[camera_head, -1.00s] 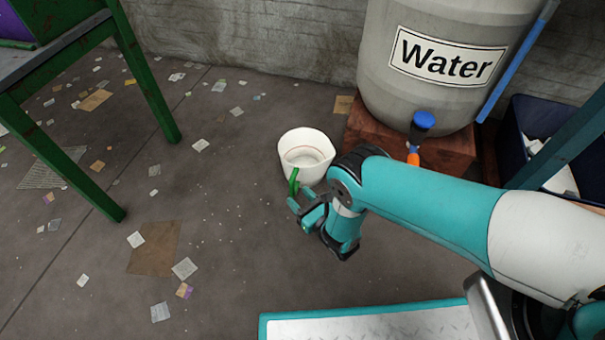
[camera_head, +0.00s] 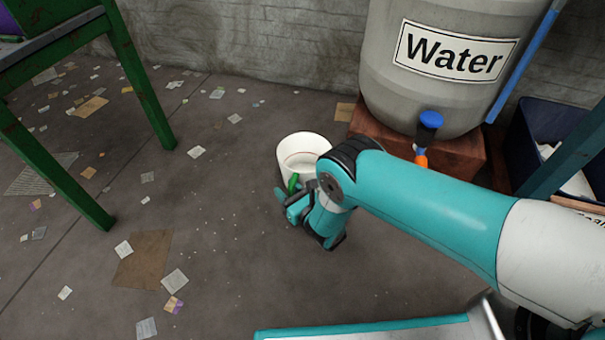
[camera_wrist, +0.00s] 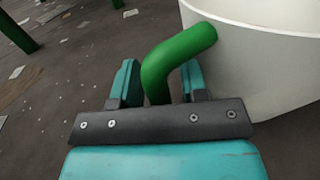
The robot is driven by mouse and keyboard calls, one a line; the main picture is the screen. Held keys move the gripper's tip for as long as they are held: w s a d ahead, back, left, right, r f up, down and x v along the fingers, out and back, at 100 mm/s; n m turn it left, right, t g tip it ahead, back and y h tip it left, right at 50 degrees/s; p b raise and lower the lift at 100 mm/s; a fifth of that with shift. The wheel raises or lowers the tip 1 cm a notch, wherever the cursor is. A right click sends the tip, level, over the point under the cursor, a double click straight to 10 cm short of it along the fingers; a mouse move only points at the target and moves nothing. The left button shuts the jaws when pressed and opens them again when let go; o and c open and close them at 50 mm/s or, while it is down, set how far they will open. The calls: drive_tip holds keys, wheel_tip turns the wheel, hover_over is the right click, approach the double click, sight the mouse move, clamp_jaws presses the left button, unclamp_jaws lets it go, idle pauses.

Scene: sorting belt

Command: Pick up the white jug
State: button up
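The white jug (camera_head: 297,150) stands upright on the floor, just left of the water barrel's base. It has a green handle (camera_head: 293,183) on its near side. In the wrist view the jug's white wall (camera_wrist: 270,60) fills the upper right. The green handle (camera_wrist: 172,62) rises between the two teal fingers of my gripper (camera_wrist: 158,85). The fingers are apart, with a gap on each side of the handle. In the head view my gripper (camera_head: 288,196) is at the handle, partly hidden by my wrist.
A grey water barrel (camera_head: 400,90) with a blue and orange tap (camera_head: 428,130) stands on a reddish block (camera_head: 455,155). A dark blue bin (camera_head: 530,130) is at right. A green-legged table (camera_head: 140,75) is at left. Paper scraps litter the open floor.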

clamp_jaws()
drive_tip(key=shift+r, duration=0.1)
